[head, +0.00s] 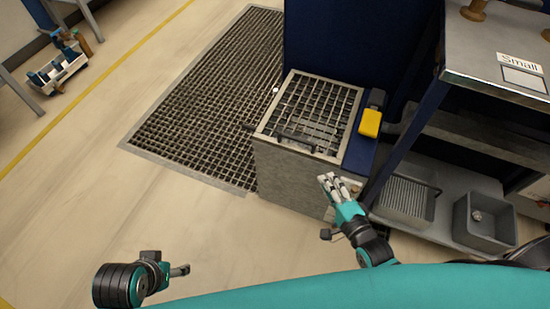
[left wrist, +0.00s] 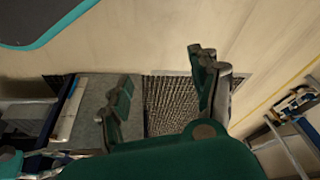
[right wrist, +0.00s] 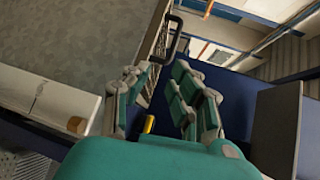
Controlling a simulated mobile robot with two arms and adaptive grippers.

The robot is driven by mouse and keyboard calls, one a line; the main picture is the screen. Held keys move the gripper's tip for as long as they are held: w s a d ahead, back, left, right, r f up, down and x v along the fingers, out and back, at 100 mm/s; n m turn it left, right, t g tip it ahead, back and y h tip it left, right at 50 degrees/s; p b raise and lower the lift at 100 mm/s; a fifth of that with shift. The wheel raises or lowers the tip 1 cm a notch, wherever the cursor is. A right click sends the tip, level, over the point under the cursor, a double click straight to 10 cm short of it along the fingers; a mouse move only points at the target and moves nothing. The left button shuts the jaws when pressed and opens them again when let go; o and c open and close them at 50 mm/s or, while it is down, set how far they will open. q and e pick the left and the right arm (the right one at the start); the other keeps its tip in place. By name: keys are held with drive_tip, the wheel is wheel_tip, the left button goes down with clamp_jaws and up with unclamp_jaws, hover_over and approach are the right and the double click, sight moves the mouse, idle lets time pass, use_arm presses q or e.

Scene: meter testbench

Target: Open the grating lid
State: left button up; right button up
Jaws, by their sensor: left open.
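The grating lid (head: 322,104) lies flat and closed on top of a grey box (head: 285,175) in the head view. Its black bar handle (head: 283,138) runs along the near left edge. A dark handle loop (right wrist: 175,38) also shows beyond the fingers in the right wrist view. My right gripper (head: 331,182) is in front of the box, near its right corner, apart from the handle. Its fingers (right wrist: 160,78) are spread with nothing held between them. My left gripper (head: 178,269) is low at the left, away from the box. Its fingers (left wrist: 165,72) stand wide apart and empty.
A yellow-topped device (head: 370,121) sits right of the lid. A floor grate (head: 200,110) lies left of the box. A metal bench (head: 500,50) and grey bins (head: 486,222) are at the right. The floor at the lower left is clear.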

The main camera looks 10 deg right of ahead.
drive_tip(key=r, duration=0.1)
drive_tip(key=b, duration=0.3)
approach(296, 138)
drive_tip(key=w+f, duration=0.2)
drive_tip(key=shift+m+t, duration=0.3)
drive_tip(key=shift+m, duration=0.1)
drive_tip(key=b+x, duration=0.1)
drive_tip(key=x, duration=0.6)
drive_tip(key=shift+w+a+r+b, duration=0.15)
drive_tip(key=shift+w+a+b, duration=0.05)
drive_tip(key=shift+b, duration=0.15)
drive_tip(key=shift+w, duration=0.25)
use_arm(q)
drive_tip(key=w+d+r+t+h, duration=0.1)
drive_tip(key=w+d+r+t, duration=0.1)
drive_tip(key=w+r+t, duration=0.4)
drive_tip(key=w+d+r+t+h, duration=0.2)
drive_tip(key=w+d+r+t, duration=0.1)
drive_tip(key=w+r+t, duration=0.3)
wheel_tip(296, 138, up, 2)
drive_tip(key=shift+w+r, duration=0.15)
drive_tip(key=shift+w, duration=1.1)
drive_tip(key=shift+d, duration=0.1)
use_arm(e)
drive_tip(key=shift+c, duration=0.3)
clamp_jaws()
